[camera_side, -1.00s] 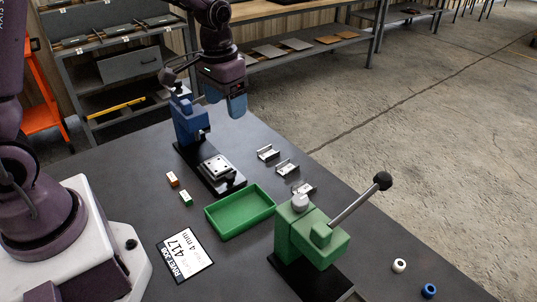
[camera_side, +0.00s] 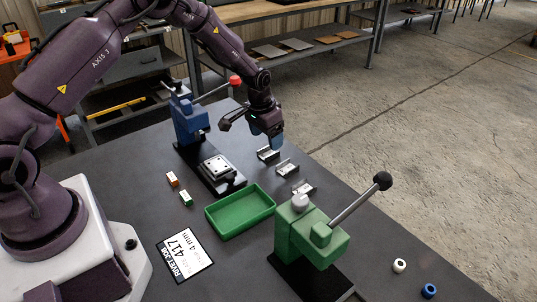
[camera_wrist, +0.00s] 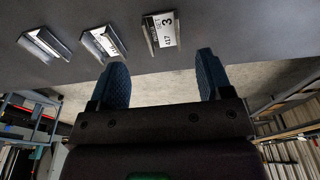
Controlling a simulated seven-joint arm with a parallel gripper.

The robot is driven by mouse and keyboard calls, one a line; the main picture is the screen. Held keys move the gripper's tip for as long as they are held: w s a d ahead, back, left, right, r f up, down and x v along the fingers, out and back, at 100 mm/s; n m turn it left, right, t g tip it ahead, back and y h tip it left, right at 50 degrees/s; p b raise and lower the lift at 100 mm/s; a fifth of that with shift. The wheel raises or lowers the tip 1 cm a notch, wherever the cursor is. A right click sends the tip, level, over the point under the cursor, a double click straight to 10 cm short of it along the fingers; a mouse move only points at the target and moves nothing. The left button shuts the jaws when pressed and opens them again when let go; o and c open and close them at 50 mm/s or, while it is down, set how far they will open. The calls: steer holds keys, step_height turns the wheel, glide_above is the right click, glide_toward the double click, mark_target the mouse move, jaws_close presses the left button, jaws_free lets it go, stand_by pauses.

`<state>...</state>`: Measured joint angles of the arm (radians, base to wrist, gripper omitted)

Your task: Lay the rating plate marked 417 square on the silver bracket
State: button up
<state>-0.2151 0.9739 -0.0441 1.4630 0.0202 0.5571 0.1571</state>
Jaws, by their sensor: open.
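My gripper (camera_side: 277,143) hangs near the far edge of the table, just beyond the row of small silver channel pieces. In the wrist view its two blue fingers (camera_wrist: 160,78) are apart with nothing between them. A piece with a white label reading 417 and 3 (camera_wrist: 163,30) lies ahead of the fingers, apart from them. Two silver channel pieces (camera_wrist: 103,42) (camera_wrist: 43,45) lie left of it, with pale labels I cannot fully read. In the side view, a flat silver piece with dark holes (camera_side: 217,167) sits on the blue press's black base.
A blue press (camera_side: 190,120) and a green press (camera_side: 312,240) with a long lever stand on the table. A green tray (camera_side: 240,212) looks empty. A card reading 417, 4 mm (camera_side: 184,254) lies in front. Two small blocks (camera_side: 186,199) (camera_side: 172,180) lie left of the tray.

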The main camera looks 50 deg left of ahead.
mark_target(269, 155)
steer(key=shift+w+a+f, duration=0.1)
steer(key=shift+w+f, duration=0.05)
steer(key=shift+f, duration=0.75)
steer(key=shift+w+a+f, duration=0.1)
steer(key=shift+w+f, duration=0.1)
steer(key=shift+f, duration=0.7)
steer(key=shift+w+f, duration=0.15)
steer(key=shift+f, duration=0.75)
steer(key=c, duration=1)
